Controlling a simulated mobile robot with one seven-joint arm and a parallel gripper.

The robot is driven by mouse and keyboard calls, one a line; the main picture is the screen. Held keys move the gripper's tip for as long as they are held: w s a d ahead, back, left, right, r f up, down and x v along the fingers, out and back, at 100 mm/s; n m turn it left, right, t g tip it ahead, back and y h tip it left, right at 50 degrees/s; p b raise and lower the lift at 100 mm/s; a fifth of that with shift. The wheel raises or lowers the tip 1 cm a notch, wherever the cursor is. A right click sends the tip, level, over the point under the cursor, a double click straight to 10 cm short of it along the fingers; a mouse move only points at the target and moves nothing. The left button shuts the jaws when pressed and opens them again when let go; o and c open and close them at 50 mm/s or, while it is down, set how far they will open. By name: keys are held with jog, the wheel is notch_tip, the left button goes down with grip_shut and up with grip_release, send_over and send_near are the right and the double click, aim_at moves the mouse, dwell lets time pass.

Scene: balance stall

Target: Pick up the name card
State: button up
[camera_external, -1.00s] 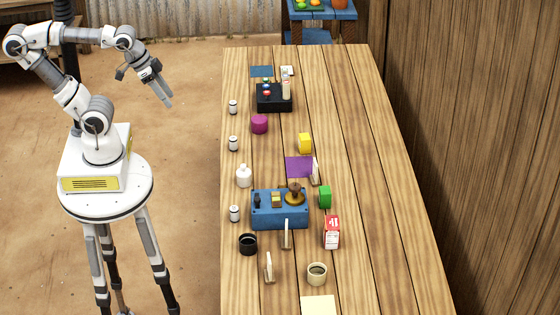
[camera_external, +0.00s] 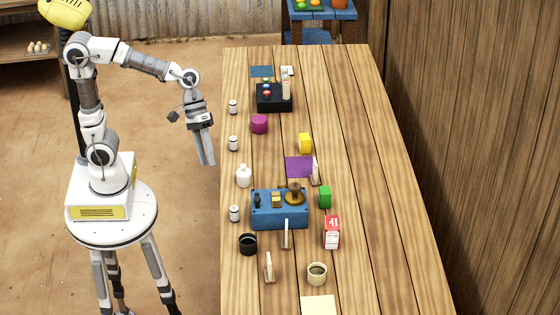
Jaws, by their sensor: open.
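Several small pale upright pieces that look like cards on stands are on the wooden table. One (camera_external: 286,234) stands in front of the blue box, one (camera_external: 268,267) stands nearer the front left, and one (camera_external: 316,171) stands at the right of the purple sheet. Another small pale piece (camera_external: 287,71) is at the far end. I cannot tell which one is the name card, and no writing is readable. My gripper (camera_external: 205,162) is open and empty, pointing down, in the air left of the table edge and apart from everything.
The wooden table (camera_external: 385,220) is bare along its right side. A blue box (camera_external: 279,220), red carton (camera_external: 332,232), pale cup (camera_external: 317,274), black cup (camera_external: 248,244), white bottle (camera_external: 243,176) and black box (camera_external: 274,103) crowd the left half. Small white jars (camera_external: 233,144) line the left edge.

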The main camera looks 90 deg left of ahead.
jog(key=w+d+f+n+g+h+b, duration=0.1)
jog(key=w+d+f+n+h+b, duration=0.35)
jog(key=w+d+f+b, duration=0.4)
jog(key=n+h+b, duration=0.3)
jog(key=n+b, duration=0.2)
jog(key=n, duration=0.2)
send_over(270, 272)
jog(key=a, duration=0.4)
jog(key=f, duration=1.2)
jog(key=shift+s+a, duration=0.1)
jog(key=shift+a, duration=0.1)
notch_tip(270, 272, down, 5)
jog(key=shift+b, duration=0.7)
notch_tip(270, 272, down, 2)
jog(key=shift+f+b, duration=0.2)
jog(key=shift+b, duration=0.3)
jog(key=x, duration=0.3)
jog(key=b+x, duration=0.1)
jog(key=shift+d+r, duration=0.2)
jog(key=shift+d, duration=0.3)
grip_shut()
jog(key=shift+h, duration=0.25)
